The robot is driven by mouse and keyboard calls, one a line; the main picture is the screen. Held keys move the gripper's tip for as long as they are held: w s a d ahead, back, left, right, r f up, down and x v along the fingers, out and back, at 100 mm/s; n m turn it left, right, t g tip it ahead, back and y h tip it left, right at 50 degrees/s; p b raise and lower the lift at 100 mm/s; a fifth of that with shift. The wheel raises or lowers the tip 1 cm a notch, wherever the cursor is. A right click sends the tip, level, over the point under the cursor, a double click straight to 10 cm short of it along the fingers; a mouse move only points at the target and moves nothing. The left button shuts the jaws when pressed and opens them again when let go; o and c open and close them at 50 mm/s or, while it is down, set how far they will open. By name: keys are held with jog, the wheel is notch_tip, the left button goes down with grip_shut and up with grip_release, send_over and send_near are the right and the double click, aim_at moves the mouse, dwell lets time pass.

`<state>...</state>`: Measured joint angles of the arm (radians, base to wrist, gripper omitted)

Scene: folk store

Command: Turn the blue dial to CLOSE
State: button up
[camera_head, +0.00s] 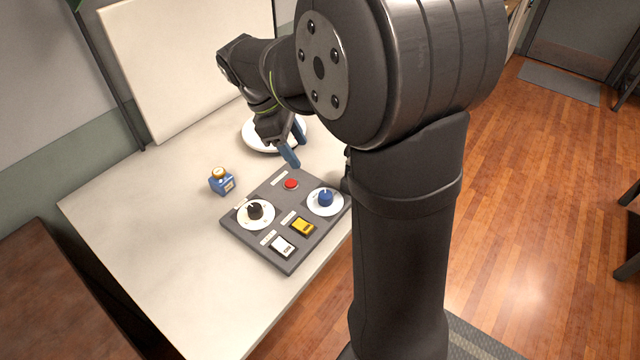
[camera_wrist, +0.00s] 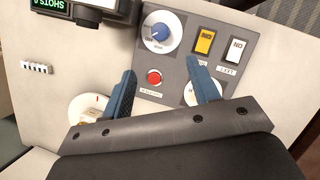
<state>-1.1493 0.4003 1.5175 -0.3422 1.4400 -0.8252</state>
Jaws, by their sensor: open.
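The blue dial (camera_head: 325,198) sits on a white disc at the right of a dark grey panel (camera_head: 285,262). In the wrist view the blue dial (camera_wrist: 160,32) is near the top, beyond my fingertips. It has a pale pointer mark; the lettering around it is too small to read. My gripper (camera_head: 296,145) is open and empty, above the table beyond the panel's far edge, apart from the dial. In the wrist view my gripper's fingers (camera_wrist: 160,69) stand wide apart, with the red button (camera_wrist: 154,77) showing between them.
A black dial (camera_head: 255,210), a yellow switch (camera_head: 302,227) and a white switch (camera_head: 283,246) share the panel. A white plate (camera_head: 254,139) lies behind my gripper. A machine with a green display (camera_wrist: 48,4) shows at the wrist view's top left.

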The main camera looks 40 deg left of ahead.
aim_at(325, 195)
jog(key=x, duration=1.5)
jog(key=shift+d+f, duration=0.1)
jog(key=shift+f, duration=0.35)
jog(key=c, duration=1)
